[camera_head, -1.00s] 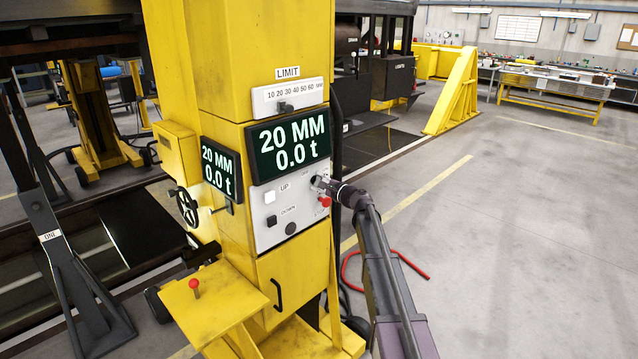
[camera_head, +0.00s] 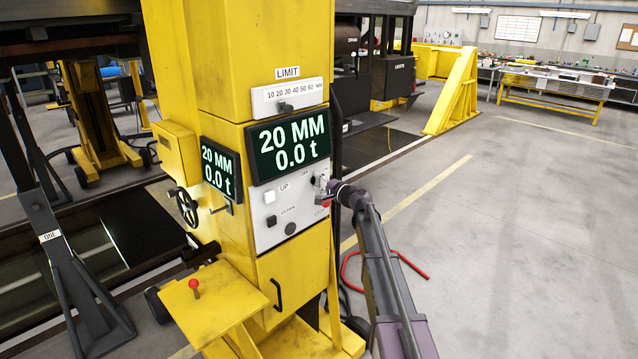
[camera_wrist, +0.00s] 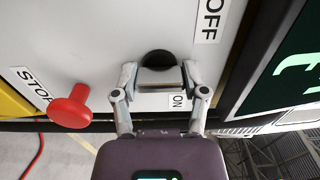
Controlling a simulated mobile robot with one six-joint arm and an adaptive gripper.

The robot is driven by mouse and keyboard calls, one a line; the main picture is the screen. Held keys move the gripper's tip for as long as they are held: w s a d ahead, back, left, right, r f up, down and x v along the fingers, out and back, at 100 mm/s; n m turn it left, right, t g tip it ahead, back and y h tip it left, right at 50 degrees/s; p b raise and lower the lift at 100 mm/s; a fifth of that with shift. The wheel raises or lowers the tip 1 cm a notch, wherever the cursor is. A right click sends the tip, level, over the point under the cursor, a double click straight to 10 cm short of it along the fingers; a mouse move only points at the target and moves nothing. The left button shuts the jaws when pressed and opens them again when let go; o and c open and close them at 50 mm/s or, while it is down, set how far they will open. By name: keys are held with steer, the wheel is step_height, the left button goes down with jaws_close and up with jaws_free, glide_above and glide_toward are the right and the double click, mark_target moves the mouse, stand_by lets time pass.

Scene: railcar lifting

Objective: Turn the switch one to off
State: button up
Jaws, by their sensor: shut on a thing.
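The switch is a round black knob (camera_wrist: 158,57) on the white control panel (camera_head: 262,222) of the yellow lifting jack. An "OFF" label (camera_wrist: 209,21) is beside it and an "ON" label (camera_wrist: 177,100) is near my gripper. My gripper (camera_wrist: 160,73) has its two fingers on either side of the knob's handle and is shut on it. Part of the knob is hidden between the fingers. In the head view my gripper (camera_head: 324,183) is at the right edge of the panel and hides much of the switch.
A red stop button (camera_wrist: 70,107) sticks out close beside my gripper. The display (camera_head: 289,145) above the panel reads 20 MM and 0.0 t. The panel also has a white UP button (camera_head: 270,197) and a black DOWN button (camera_head: 272,221). Floor to the right is mostly clear.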

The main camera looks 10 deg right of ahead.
steer(key=shift+w, duration=0.1)
steer(key=o, duration=1.1)
steer(key=shift+o, duration=0.2)
steer(key=v, duration=1.2)
